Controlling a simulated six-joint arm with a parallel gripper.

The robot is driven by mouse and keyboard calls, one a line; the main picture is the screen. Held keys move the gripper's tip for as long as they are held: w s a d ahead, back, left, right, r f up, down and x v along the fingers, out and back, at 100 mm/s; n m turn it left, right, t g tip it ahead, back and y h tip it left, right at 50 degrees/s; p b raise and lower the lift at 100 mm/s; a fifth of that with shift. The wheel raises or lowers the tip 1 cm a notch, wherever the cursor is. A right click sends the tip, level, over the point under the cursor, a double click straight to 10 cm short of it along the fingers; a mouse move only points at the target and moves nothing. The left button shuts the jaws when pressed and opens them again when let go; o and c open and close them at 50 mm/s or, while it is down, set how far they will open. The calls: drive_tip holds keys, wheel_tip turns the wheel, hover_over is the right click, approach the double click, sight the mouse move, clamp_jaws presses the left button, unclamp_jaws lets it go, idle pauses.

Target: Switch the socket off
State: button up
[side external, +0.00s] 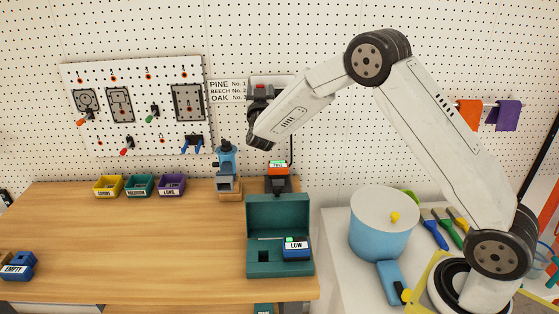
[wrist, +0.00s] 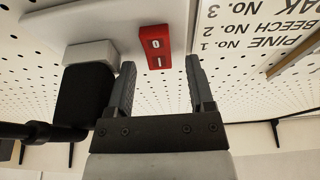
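The socket is a white plate (wrist: 100,22) on the pegboard wall, seen upside down in the wrist view. Its red rocker switch (wrist: 155,46) carries white 0 and I marks; which side is pressed I cannot tell. My gripper (wrist: 160,63) is open and empty, its two grey fingers either side of the switch's lower end in the picture. Whether they touch it I cannot tell. In the side view the socket plate (side external: 285,82) is partly hidden by my wrist and gripper (side external: 260,97).
A black plug (wrist: 84,95) with a thick cable sits beside the switch, close to one finger. A sign with wood names (wrist: 275,35) is on the other side. Below stand a charger with a lit display (side external: 278,168), a blue tool (side external: 227,160) and an open teal case (side external: 278,208).

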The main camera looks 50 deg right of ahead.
idle(0.3)
drive_tip(key=v, duration=0.7)
drive_tip(key=shift+s+a, duration=0.3)
drive_tip(key=shift+f, duration=0.1)
drive_tip(key=s+a+f+n+g+y, duration=0.4)
drive_tip(key=s+a+f+n+y, duration=0.4)
drive_tip(key=y, duration=0.6)
drive_tip(key=s+f+g, duration=0.2)
drive_tip(key=s+g, duration=0.2)
drive_tip(key=s, duration=0.6)
drive_tip(key=s+f+n+g+y, duration=0.1)
drive_tip(key=s+f+g, duration=0.2)
drive_tip(key=s, duration=0.7)
drive_tip(key=shift+f+g, duration=0.2)
drive_tip(key=shift+g, duration=0.6)
